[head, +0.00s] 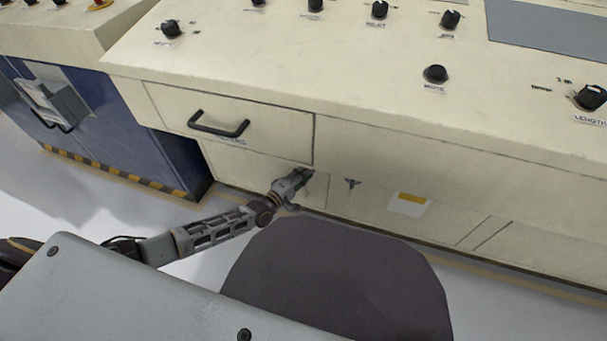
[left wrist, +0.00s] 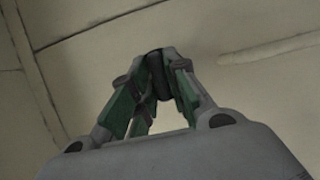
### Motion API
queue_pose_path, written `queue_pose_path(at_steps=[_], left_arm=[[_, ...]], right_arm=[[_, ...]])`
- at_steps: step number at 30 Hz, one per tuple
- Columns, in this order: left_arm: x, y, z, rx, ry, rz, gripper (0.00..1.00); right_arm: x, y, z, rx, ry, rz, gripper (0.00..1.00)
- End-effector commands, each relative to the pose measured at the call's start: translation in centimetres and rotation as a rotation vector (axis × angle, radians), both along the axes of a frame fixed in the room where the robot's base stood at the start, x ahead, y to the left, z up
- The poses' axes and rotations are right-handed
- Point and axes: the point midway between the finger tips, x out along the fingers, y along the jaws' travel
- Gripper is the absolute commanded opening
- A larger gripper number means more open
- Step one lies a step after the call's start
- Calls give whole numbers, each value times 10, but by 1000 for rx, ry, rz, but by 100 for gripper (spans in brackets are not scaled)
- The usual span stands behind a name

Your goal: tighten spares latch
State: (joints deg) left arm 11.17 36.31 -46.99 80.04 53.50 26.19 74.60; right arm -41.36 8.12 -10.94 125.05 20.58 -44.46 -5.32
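My left gripper (head: 305,173) reaches the cream cabinet front just below the drawer's lower right corner. In the left wrist view its green-padded fingers (left wrist: 157,72) close in on both sides of a small dark knob-like latch (left wrist: 155,62), and appear to touch it. The fingers hide most of this latch, and its turn angle cannot be read. In the head view the gripper covers it. A second dark, three-armed latch (head: 352,183) shows uncovered on the front to the right. No readable label tells which latch is the spares one. My right gripper is not in view.
A drawer (head: 265,135) with a black handle (head: 218,124) is shut above my gripper. A white and yellow label (head: 409,203) is to the right. Black knobs stand on the console top (head: 330,60). A blue cabinet (head: 110,125) stands at left.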

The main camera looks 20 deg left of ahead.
Motion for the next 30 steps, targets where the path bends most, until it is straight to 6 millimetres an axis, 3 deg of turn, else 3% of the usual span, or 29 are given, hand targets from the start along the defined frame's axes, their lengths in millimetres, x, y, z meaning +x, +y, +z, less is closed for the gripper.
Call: queue_pose_path(at_steps=[19,30], left_arm=[[0,-1,1,46,1,-1,0],[0,-1,3,172,-3,0,0]], right_arm=[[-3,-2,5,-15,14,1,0],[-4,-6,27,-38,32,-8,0]])
